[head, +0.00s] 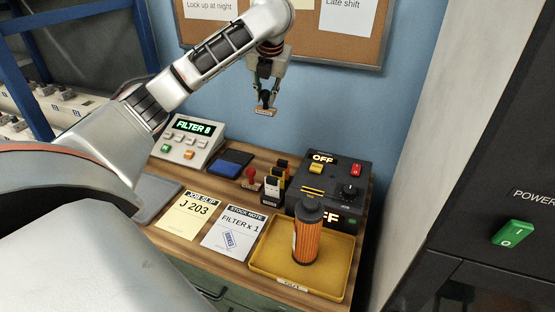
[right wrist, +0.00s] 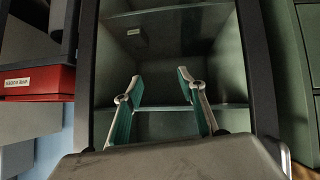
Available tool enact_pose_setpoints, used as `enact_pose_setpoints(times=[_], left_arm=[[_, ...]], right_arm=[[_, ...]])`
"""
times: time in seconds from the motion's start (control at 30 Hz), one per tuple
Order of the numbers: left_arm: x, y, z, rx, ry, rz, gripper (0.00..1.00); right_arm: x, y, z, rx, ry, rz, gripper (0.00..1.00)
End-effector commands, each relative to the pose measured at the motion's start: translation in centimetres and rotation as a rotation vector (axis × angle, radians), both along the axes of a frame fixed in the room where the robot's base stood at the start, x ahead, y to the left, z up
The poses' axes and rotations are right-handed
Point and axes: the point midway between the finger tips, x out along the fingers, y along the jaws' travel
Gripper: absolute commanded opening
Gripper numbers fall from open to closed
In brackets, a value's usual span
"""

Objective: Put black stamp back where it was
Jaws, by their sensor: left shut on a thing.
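My left gripper (head: 266,98) is shut on a small stamp (head: 264,112) and holds it in the air above the back of the bench, in front of the blue wall. The stamp's brown base with a pale label shows below the fingers; its handle is mostly hidden between them. A red-handled stamp (head: 250,177) stands on the bench, right of a blue ink pad (head: 236,158). My right gripper (right wrist: 158,100) is open and empty in the right wrist view, facing dark shelves (right wrist: 165,107).
A black control box (head: 335,178) is behind a yellow tray (head: 272,255) holding an orange filter (head: 307,238). A job slip (head: 190,217) and stock note (head: 234,231) lie in front.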

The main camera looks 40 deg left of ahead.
Motion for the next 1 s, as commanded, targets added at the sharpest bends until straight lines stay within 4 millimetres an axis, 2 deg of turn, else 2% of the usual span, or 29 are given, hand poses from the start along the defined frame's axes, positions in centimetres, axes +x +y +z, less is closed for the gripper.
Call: enact_pose_setpoints(times=[0.3, 0.6, 0.87, 1.0], left_arm=[[-0.1, 0.0, -6.8, -0.003, 0.007, 0.003, 0.06], [-0.1, 0.0, -13.4, -0.002, 0.004, 0.002, 0.06], [-0.1, 0.1, -15.8, -0.001, 0.002, 0.004, 0.06], [-0.1, 0.0, -17.8, -0.003, 0.005, 0.003, 0.06]], right_arm=[[-0.7, 1.0, -0.3, 0.017, 0.011, 0.000, 0.40], [-0.6, 1.0, -0.2, 0.019, 0.010, -0.004, 0.40], [-0.3, 0.6, -0.1, 0.013, 0.006, -0.005, 0.40], [-0.2, 0.4, -0.1, 0.006, 0.004, -0.001, 0.40]])
